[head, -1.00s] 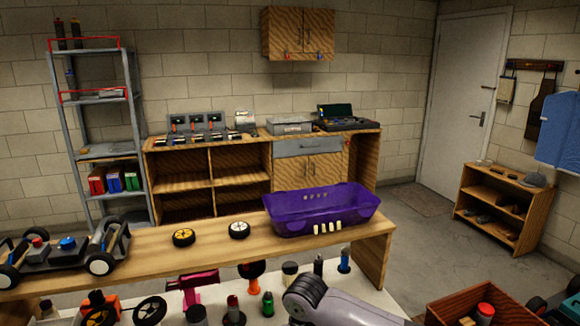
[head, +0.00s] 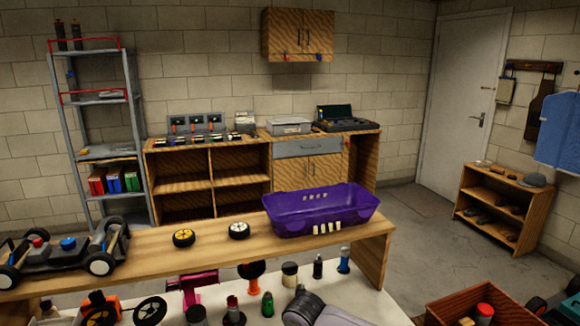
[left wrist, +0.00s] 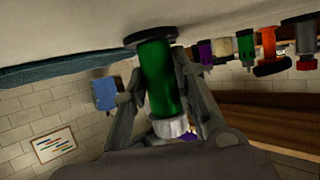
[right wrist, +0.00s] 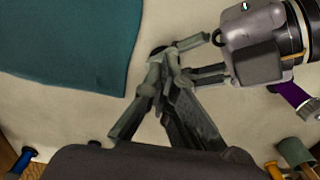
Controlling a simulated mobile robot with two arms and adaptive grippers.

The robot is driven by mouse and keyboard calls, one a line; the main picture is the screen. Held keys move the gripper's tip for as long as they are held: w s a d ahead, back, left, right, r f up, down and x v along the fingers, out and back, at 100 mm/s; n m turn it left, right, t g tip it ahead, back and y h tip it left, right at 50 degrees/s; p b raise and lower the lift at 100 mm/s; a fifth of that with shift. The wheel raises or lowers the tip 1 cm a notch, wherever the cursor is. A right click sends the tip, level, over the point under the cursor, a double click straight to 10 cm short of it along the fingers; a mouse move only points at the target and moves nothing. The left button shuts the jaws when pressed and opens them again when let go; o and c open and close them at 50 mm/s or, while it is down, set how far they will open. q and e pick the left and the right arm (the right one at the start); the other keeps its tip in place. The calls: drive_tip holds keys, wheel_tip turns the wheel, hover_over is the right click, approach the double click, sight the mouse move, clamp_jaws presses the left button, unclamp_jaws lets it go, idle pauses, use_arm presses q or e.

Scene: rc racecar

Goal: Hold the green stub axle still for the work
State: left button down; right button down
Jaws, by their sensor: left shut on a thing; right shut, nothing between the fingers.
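The green stub axle (left wrist: 160,80) stands between the fingers of my left gripper (left wrist: 162,90) in the left wrist view. It is a green cylinder with a dark disc at one end, against the pale tabletop, and a whitish cap at the other. My left gripper is shut on it. In the right wrist view my left gripper (right wrist: 200,62) reaches in from the right. My right gripper (right wrist: 162,68) is shut and empty, its fingertips close to the left gripper's fingertips. They mostly hide the axle there. The head view shows neither gripper's fingers.
Several coloured parts, including another green piece (head: 267,304), stand on the pale table. Behind are a wooden bench, a purple crate (head: 290,215) and a car chassis (head: 60,262). A wooden box (head: 450,309) is at the lower right. A teal mat (right wrist: 70,40) lies beside the grippers.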

use_arm(q)
drive_tip(key=shift+s+d+f, duration=0.15)
drive_tip(key=shift+s, duration=0.15)
use_arm(e)
drive_tip(key=shift+s+d+f, duration=0.15)
drive_tip(key=shift+f, duration=0.4)
use_arm(q)
drive_tip(key=shift+w, duration=0.1)
use_arm(e)
drive_tip(key=a, duration=0.1)
drive_tip(key=s+a, duration=0.1)
drive_tip(key=shift+a+r, duration=0.1)
drive_tip(key=shift+a, duration=0.25)
use_arm(q)
drive_tip(key=shift+w, duration=0.1)
use_arm(e)
drive_tip(key=shift+a, duration=0.2)
drive_tip(key=shift+s, duration=0.2)
use_arm(q)
drive_tip(key=shift+a+f, duration=0.15)
drive_tip(key=shift+a, duration=0.05)
use_arm(e)
wheel_tip(320, 180, up, 6)
drive_tip(key=shift+w+r, duration=0.15)
